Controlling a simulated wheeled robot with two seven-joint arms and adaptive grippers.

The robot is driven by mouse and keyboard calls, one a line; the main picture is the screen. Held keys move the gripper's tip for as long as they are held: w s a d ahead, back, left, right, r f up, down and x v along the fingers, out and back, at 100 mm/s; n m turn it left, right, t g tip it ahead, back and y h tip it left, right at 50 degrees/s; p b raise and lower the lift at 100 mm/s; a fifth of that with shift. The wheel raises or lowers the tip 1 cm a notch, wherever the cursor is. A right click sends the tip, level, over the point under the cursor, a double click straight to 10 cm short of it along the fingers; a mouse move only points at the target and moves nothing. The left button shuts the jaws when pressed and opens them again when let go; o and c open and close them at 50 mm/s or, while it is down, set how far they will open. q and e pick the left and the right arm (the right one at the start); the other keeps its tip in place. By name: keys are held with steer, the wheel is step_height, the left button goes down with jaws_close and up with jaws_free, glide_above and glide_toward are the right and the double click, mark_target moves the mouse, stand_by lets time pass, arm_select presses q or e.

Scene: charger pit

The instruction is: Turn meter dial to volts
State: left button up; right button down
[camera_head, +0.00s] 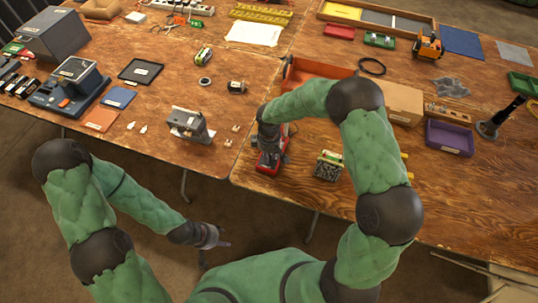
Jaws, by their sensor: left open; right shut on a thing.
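A red meter (268,161) with a dark face lies on the right-hand table near its front edge. My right gripper (269,141) points down onto the meter and is shut on the dial. The gripper covers the dial, so its setting and markings cannot be read. My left gripper (219,241) is open and empty, low in front of the tables and well away from the meter.
A red tray (310,72), a cardboard box (404,103) and a purple bin (449,138) are behind and to the right.

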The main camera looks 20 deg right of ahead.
steer(key=m+b, duration=0.2)
steer(key=m, duration=0.3)
steer(key=shift+f+m, duration=0.1)
steer(key=shift+m, duration=0.3)
steer(key=m+b, duration=0.1)
steer(key=m, duration=0.4)
steer(key=shift+b, duration=0.4)
steer(key=c, duration=1)
jaws_free()
steer(key=shift+c, duration=0.2)
steer(key=shift+r, duration=0.25)
step_height(320, 180, up, 12)
steer(key=shift+f, duration=0.15)
steer(key=shift+s+f, duration=0.1)
